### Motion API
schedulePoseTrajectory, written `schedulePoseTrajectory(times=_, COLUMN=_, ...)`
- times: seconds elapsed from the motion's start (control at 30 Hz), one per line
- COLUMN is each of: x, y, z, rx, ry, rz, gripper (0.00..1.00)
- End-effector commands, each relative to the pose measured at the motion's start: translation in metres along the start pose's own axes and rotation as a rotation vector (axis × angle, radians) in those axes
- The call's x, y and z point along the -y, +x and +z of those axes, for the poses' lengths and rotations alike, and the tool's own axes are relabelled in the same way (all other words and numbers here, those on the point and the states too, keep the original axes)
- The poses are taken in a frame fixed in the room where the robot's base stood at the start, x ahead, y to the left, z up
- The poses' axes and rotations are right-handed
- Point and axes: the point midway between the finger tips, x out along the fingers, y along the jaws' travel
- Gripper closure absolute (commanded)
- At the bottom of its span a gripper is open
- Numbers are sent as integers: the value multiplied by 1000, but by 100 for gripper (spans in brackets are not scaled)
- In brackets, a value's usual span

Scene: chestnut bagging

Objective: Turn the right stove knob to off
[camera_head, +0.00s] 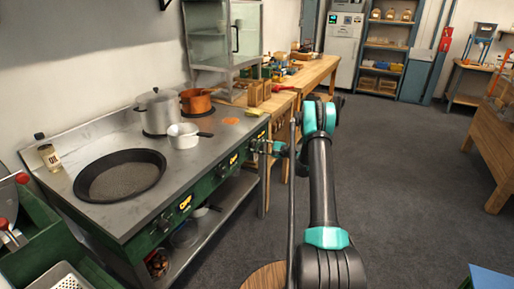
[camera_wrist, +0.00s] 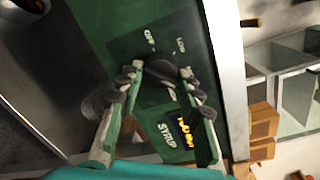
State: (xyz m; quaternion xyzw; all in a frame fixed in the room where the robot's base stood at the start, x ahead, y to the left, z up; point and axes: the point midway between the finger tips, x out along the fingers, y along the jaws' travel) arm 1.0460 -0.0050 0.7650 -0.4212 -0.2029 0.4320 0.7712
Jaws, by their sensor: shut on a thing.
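The stove (camera_head: 185,185) has a steel top and a green front with knobs and yellow labels. My gripper (camera_head: 268,147) is at the right end of this front. In the wrist view, my gripper (camera_wrist: 161,72) has its two fingers closed on either side of the dark right stove knob (camera_wrist: 160,66).
A black pan (camera_head: 120,176), a steel pot (camera_head: 157,110), a copper pot (camera_head: 196,101) and a white saucepan (camera_head: 184,136) stand on the stove. An oil bottle (camera_head: 48,153) is at the left. A wooden bench (camera_head: 312,75) stands beyond.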

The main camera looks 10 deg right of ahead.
Motion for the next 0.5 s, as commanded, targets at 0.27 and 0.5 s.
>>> schedulePoseTrajectory(times=0.27, x=3, y=-1, z=0, rx=-22, ry=-261, rz=-1, gripper=94)
schedulePoseTrajectory(times=0.5, x=3, y=-1, z=1, rx=-38, ry=-488, rz=2, gripper=94)
